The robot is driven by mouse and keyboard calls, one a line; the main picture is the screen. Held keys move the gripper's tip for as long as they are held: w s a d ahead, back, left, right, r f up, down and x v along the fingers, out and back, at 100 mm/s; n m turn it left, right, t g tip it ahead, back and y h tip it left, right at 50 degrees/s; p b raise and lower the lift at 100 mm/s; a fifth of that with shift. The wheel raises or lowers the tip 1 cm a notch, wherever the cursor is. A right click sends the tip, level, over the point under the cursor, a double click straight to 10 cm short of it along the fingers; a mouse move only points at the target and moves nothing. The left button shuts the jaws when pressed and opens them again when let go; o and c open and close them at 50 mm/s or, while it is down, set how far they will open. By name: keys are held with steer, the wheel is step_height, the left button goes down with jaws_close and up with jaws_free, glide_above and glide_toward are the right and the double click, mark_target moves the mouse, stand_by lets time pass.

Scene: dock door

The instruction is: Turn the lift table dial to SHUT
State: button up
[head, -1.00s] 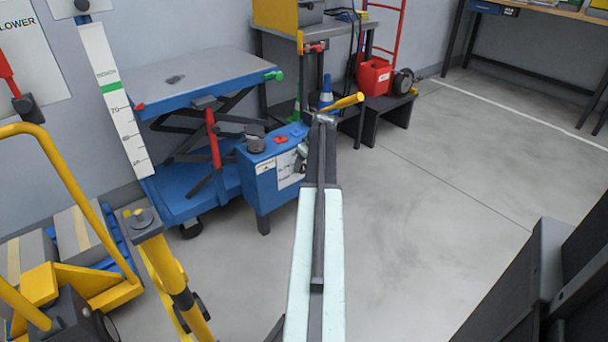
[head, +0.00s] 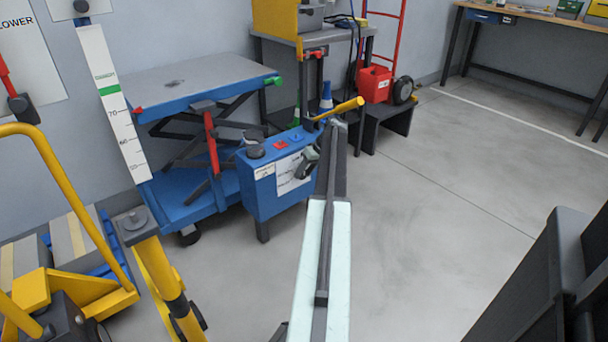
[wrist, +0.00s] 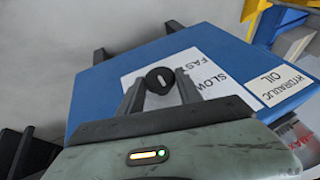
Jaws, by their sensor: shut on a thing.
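The lift table (head: 195,82) stands at the left in the head view, with its blue control box (head: 262,205) at its right end. The dial (wrist: 159,80) is a round dark knob with a pale line mark, on a white label reading SLOW and FAST in the wrist view. I cannot read SHUT on it. My gripper (wrist: 160,88) has one finger on each side of the dial and is shut on it. In the head view my gripper (head: 307,160) is at the box's white-labelled face, and my arm partly hides that side.
A HYDRAULIC OIL label (wrist: 283,85) is on the box. A yellow pallet truck (head: 70,290) is at lower left. A red hand truck (head: 376,85) stands behind. The floor at right is clear.

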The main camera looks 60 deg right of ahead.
steer(key=o, duration=1.3)
steer(key=shift+o, duration=0.2)
steer(key=a+p+v, duration=0.1)
steer(key=p+v, duration=0.5)
steer(key=s+d+f+b, duration=0.1)
steer(key=s+d, duration=0.3)
steer(key=s, duration=0.7)
steer(key=shift+d, duration=0.35)
